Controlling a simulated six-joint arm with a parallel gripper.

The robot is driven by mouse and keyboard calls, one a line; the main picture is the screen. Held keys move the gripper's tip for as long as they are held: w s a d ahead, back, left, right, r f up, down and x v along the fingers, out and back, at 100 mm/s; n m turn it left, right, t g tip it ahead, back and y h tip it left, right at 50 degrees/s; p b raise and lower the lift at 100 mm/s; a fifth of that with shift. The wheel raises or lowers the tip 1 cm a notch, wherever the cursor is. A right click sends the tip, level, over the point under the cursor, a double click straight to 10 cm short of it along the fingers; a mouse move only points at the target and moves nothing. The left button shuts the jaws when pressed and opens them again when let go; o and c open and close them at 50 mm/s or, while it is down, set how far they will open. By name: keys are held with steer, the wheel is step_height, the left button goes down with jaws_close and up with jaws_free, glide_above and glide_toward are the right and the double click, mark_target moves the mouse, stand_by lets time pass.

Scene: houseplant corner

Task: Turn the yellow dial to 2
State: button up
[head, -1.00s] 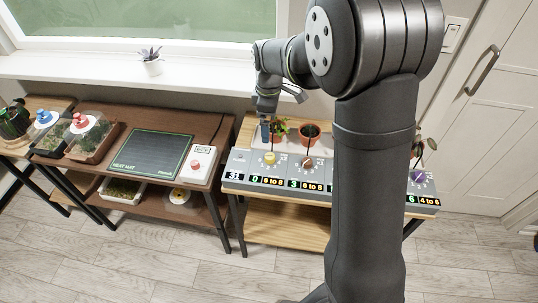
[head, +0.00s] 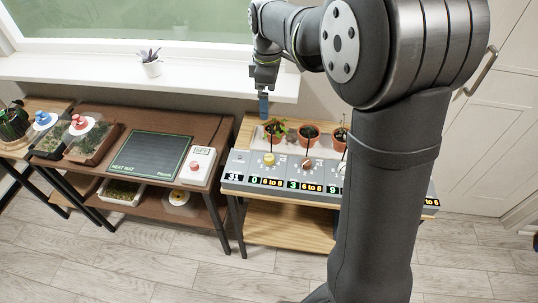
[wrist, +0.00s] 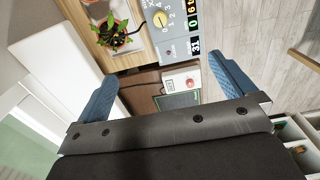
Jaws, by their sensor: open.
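The yellow dial (head: 269,158) is a round knob near the left end of the grey control panel (head: 232,179). Below it a green 0 and a yellow "6 to 8" are lit. In the wrist view the yellow dial (wrist: 160,18) shows at the top with printed numbers around it; its pointer is too small to read surely. My gripper (head: 263,112) is above and behind the dial, apart from it, fingers pointing down. In the wrist view its blue fingers (wrist: 163,70) are wide apart with nothing between them.
Potted plants (head: 308,134) stand in a row behind the panel. A brown dial (head: 307,162) sits right of the yellow one; my arm hides panel parts further right. A heat mat (head: 150,156) and a white controller with a red knob (head: 196,165) lie on the left table.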

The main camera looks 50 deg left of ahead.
steer(key=shift+r, duration=0.35)
